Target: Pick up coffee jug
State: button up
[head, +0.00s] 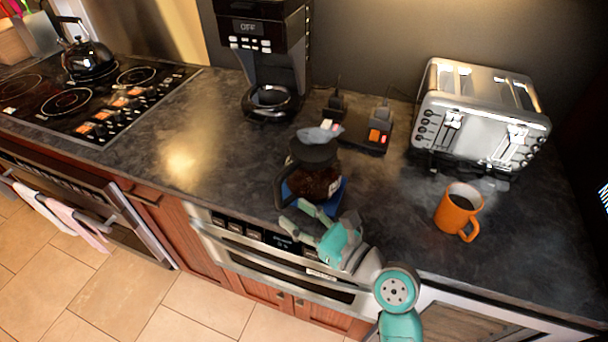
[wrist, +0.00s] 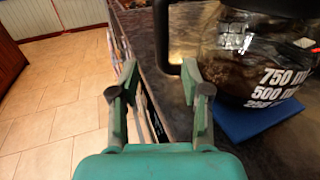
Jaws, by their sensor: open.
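The coffee jug (head: 316,180) is glass with dark contents, a black lid and a black handle. It stands upright on a blue mat (head: 343,189) near the counter's front edge. In the wrist view the jug (wrist: 240,62) is at the upper right, with volume marks on its glass. Its black handle (wrist: 161,34) shows above the gap between my fingers, closer to the right finger. My gripper (head: 312,214) is open and empty at the near side of the jug. In the wrist view my gripper (wrist: 155,80) has its fingers apart; whether one touches the handle is unclear.
An orange mug (head: 455,212) stands to the right on the dark counter (head: 390,215). A toaster (head: 485,115) and a socket block (head: 355,130) are behind. A coffee machine (head: 265,45) stands at the back; a stove with a kettle (head: 88,58) is left. The counter left of the jug is clear.

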aim_at(282, 202)
jog(key=shift+x, duration=3)
jog(key=shift+r, duration=0.1)
grip_shut()
jog(key=shift+d, duration=0.1)
